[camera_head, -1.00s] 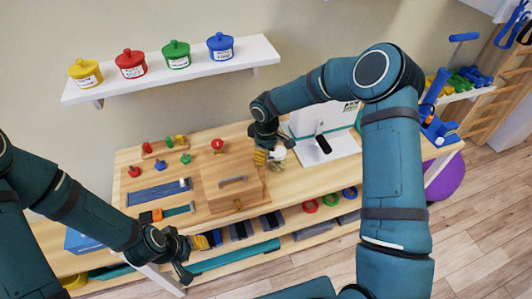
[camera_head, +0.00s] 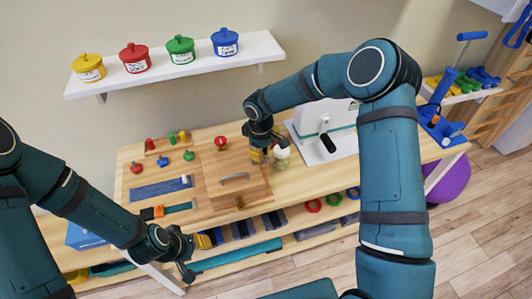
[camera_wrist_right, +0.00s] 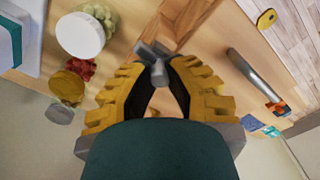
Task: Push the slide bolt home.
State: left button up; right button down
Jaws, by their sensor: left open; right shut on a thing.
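The slide bolt (camera_wrist_right: 153,50) is a small grey metal piece in the right wrist view, right at my right fingertips. My right gripper (camera_wrist_right: 157,80) has its ribbed yellow fingers closed in on its knob. In the head view my right gripper (camera_head: 260,154) is at the right end of the wooden board (camera_head: 212,195), and its fingers and wrist hide the bolt there. How far the bolt is slid cannot be told. My left gripper (camera_head: 197,248) is open and empty, low in front of the bench, away from the bolt.
A grey bar handle (camera_head: 235,177) is on the board close by. A lidded jar (camera_head: 281,158) and a white machine with a black lever (camera_head: 327,142) stand just right of my right gripper. Coloured knobs and a blue strip (camera_head: 160,189) lie to the left.

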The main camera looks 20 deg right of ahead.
jog(key=c, duration=1.3)
grip_release()
jog(key=shift+a, duration=0.25)
jog(key=shift+c, duration=0.2)
jog(key=o, duration=0.5)
jog(key=shift+a, duration=0.1)
jog(key=shift+r, duration=0.1)
notch_tip(320, 180, up, 12)
jog(key=shift+f, duration=0.1)
